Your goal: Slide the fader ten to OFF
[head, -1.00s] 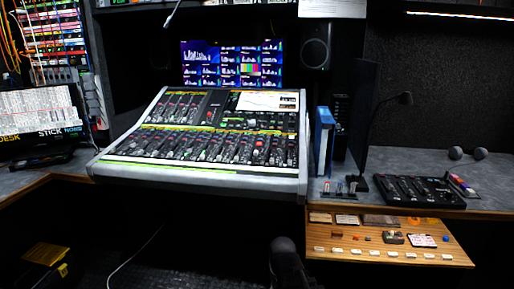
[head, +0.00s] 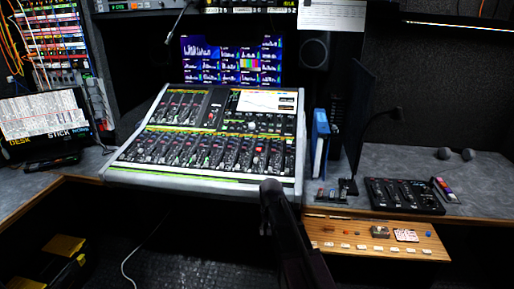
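The mixing console (head: 285,188) stands in the middle of the head view, sloping toward me, with rows of small faders and knobs. A red cap (head: 258,150) shows near the right of its lower row. A smaller black fader panel (head: 403,195) lies on the grey desk at the right. The labels are too small to read, so I cannot tell which fader is ten or where OFF is. A dark, rounded part of my arm rises from the bottom to the console's front edge. No gripper fingers show.
A wooden drawer (head: 330,228) with small items sticks out below the desk at right. A blue binder (head: 319,142) and a thin dark screen (head: 357,120) stand beside the console. A laptop (head: 45,120) is at left. Dark floor lies in front.

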